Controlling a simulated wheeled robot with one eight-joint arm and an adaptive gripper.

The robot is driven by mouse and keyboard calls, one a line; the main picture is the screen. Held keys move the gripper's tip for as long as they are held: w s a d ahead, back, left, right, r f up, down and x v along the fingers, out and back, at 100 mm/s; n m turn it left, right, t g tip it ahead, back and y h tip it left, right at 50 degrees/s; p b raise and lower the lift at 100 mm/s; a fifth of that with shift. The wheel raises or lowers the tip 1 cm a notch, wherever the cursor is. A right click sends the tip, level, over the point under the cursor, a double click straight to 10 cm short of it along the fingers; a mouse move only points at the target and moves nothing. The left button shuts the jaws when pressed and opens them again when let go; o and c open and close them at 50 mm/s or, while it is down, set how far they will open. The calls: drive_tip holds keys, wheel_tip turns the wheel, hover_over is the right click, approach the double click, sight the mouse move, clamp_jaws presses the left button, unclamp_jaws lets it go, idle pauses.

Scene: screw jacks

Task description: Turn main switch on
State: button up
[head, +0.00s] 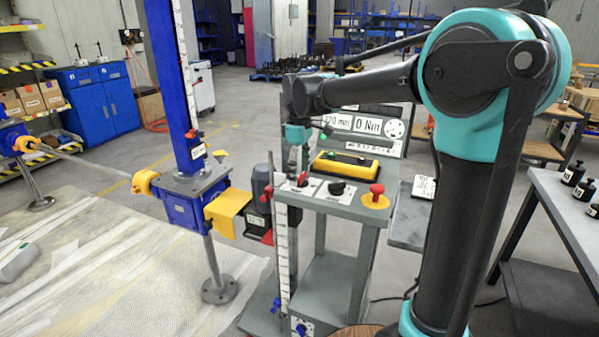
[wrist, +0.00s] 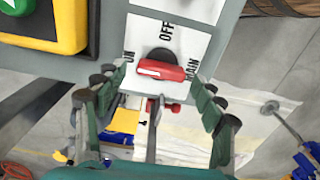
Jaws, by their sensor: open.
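The main switch (wrist: 160,67) is a red rotary handle on a white plate marked ON at left, OFF at top and MAIN at right in the wrist view. Its handle lies roughly crosswise, with the white mark at its left end, on the ON side. In the head view the switch (head: 302,179) is at the left end of the grey control panel. My gripper (wrist: 157,82) is open, with one finger on each side of the handle and gaps between. In the head view my gripper (head: 297,160) points down just above the switch.
A black knob (head: 337,188) and a red mushroom button (head: 376,193) on yellow are further right on the panel. A yellow-framed button box (head: 346,166) and a display board (head: 368,125) stand behind. A blue screw jack column (head: 176,80) rises at left.

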drive_tip(key=shift+r, duration=0.1)
wheel_tip(320, 180, up, 12)
idle(0.5)
drive_tip(key=shift+s, duration=0.1)
